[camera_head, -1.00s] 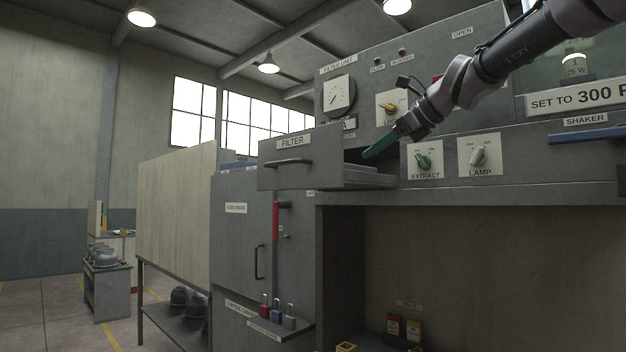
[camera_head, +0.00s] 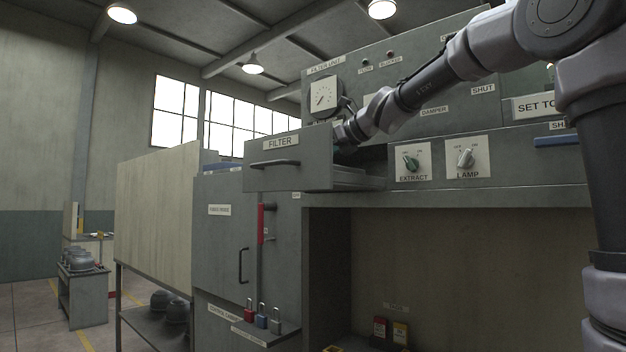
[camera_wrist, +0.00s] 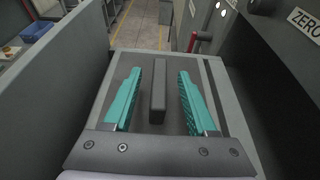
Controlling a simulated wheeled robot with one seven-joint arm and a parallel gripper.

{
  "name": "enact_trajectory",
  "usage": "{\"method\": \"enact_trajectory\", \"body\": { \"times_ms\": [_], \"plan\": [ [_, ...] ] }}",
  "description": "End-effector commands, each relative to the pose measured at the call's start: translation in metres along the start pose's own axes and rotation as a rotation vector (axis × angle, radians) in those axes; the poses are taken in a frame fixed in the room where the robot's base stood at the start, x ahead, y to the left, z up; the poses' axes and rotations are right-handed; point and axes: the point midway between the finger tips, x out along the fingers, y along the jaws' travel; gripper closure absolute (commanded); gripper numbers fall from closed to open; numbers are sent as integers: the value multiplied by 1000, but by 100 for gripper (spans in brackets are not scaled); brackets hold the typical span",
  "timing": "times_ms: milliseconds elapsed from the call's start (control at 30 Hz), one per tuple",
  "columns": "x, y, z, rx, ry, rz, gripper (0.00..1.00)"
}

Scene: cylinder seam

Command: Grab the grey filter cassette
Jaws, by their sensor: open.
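The FILTER drawer (camera_head: 287,163) stands pulled out from the cabinet. In the wrist view, the grey filter cassette (camera_wrist: 157,92) shows as a flat dark-grey top with a raised upright bar along its middle, inside the drawer. My gripper (camera_wrist: 171,68) is open above it, with one teal finger on each side of the bar and a gap on both sides. Whether the fingers touch the flat top is unclear. In the head view, the drawer's walls and my arm hide the cassette and most of the fingers.
The drawer's side walls (camera_wrist: 50,80) rise close on both sides of my gripper. The cabinet face with the EXTRACT knob (camera_head: 412,162) and LAMP knob (camera_head: 466,158) lies right of the drawer. Padlocks (camera_head: 262,320) stand on a ledge below.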

Motion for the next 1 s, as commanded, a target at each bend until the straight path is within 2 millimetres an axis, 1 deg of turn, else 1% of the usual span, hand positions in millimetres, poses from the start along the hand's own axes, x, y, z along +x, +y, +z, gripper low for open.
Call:
{"method": "enact_trajectory", "body": {
  "times_ms": [33, 100, 333, 367, 400, 467, 500, 1000],
  "plan": [
    [6, 0, 0, 0, 0, 2, 43],
    [9, 1, 0, -1, -1, 1, 43],
    [10, 1, 0, -1, -1, 0, 43],
    [10, 1, 0, -1, -1, 0, 54],
    [10, 1, 0, -1, -1, 0, 69],
    [10, 0, 0, -1, -1, 0, 92],
    [10, 0, 0, -1, -1, 0, 100],
    [10, 0, 0, -1, 0, 0, 100]
  ]
}}
